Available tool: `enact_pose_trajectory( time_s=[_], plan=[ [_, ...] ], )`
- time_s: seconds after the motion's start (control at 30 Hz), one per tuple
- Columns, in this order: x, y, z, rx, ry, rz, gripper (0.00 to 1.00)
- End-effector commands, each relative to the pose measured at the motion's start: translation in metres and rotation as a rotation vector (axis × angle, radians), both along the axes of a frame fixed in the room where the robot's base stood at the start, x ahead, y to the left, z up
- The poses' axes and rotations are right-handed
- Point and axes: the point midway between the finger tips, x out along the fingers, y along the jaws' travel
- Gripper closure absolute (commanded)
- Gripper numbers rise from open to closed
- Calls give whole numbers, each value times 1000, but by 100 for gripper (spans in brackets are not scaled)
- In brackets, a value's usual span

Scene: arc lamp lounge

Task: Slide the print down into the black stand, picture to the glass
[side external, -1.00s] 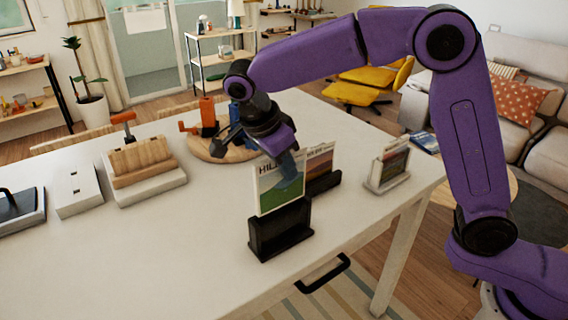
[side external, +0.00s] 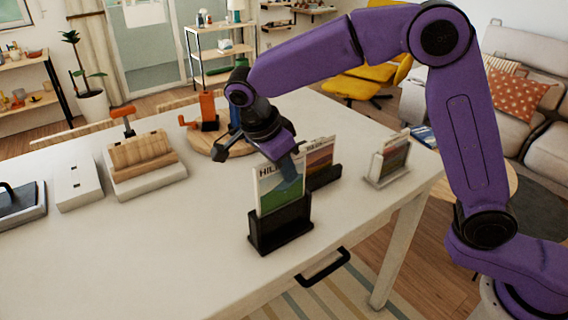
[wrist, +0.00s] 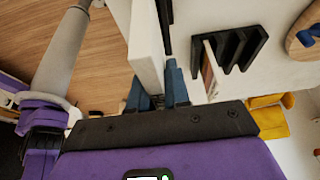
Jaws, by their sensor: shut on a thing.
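The print (side external: 268,194), a card headed "HIL" with a green landscape, stands upright with its picture toward the side camera. Its lower edge is hidden behind the front wall of the black stand (side external: 280,235), so how deep it sits cannot be seen. My gripper (side external: 290,168) is shut on the print's upper part, with a blue finger across the picture. In the wrist view, the blue fingers (wrist: 157,92) close on the pale card (wrist: 146,45). I cannot make out the glass.
A second black stand (side external: 327,178) with another print (side external: 319,157) is close behind. A pale stand (side external: 387,180) with a framed picture is to the right. A round wooden board (side external: 205,142) with orange and blue items lies behind. The table's left front (side external: 150,255) is clear.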

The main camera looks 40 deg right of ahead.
Motion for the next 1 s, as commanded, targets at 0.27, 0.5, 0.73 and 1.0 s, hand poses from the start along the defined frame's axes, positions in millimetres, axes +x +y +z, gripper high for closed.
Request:
enact_pose_trajectory(
  time_s=[0.27,0.5,0.73,1.0],
  plan=[
    [0,0,-6,-1,0,0,100],
    [0,0,-11,-1,1,0,100],
    [0,0,-16,-1,0,0,100],
    [0,0,-22,-1,0,0,100]
  ],
)
